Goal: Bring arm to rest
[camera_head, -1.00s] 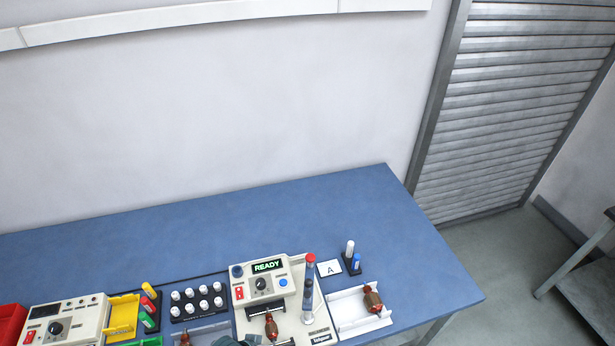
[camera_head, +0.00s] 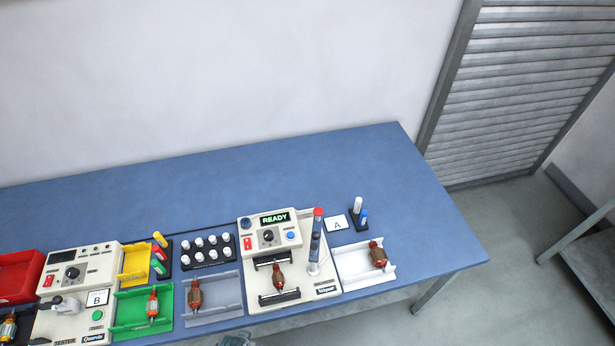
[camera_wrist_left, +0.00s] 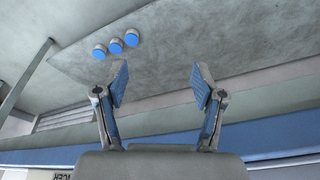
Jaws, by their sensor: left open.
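My left gripper (camera_wrist_left: 160,86) is open in the left wrist view, its two blue-padded fingers spread apart with nothing between them. Behind the fingers are grey floor and the blue bench edge (camera_wrist_left: 270,138). In the head view only a small dark grey piece of an arm shows at the bottom edge, in front of the bench; I cannot tell which arm it is. My right gripper cannot be made out. On the blue bench (camera_head: 330,165), a winding machine (camera_head: 328,288) with a lit READY display holds an armature (camera_head: 278,277) in its cradle.
A white tray (camera_head: 350,279) and a grey tray (camera_head: 228,312) each hold an armature. A green tray (camera_head: 128,320), a yellow bin (camera_head: 135,262), a red bin (camera_head: 12,290) and a tester (camera_head: 70,330) are at left. The bench's back strip is clear.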

